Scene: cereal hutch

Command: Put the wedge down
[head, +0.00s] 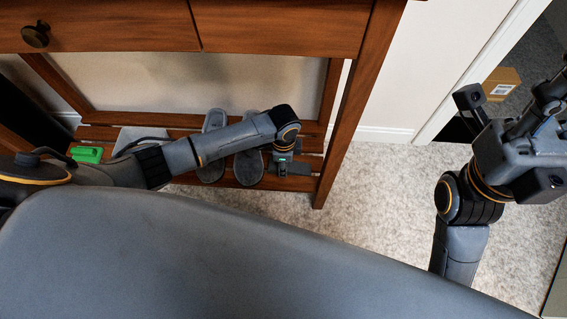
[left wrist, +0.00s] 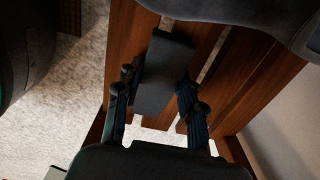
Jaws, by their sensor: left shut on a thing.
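The wedge (left wrist: 164,72) is a dark grey block in the left wrist view, over the brown slats of the low shelf (left wrist: 245,85). My left gripper (left wrist: 153,92) has its fingers on either side of the wedge and is shut on it. I cannot tell whether the wedge touches the slats. In the head view my left gripper (head: 288,164) is low at the right end of the shelf (head: 226,182), mostly hidden by its own wrist. My right gripper (head: 512,97) is raised at the far right, fingers spread, with nothing seen between them.
A pair of grey slippers (head: 213,122) stands on the shelf left of my left gripper. A green object (head: 87,154) and a light grey item (head: 140,136) are farther left. The table leg (head: 353,105) is close on the right. A cardboard box (head: 502,83) lies beyond the doorway.

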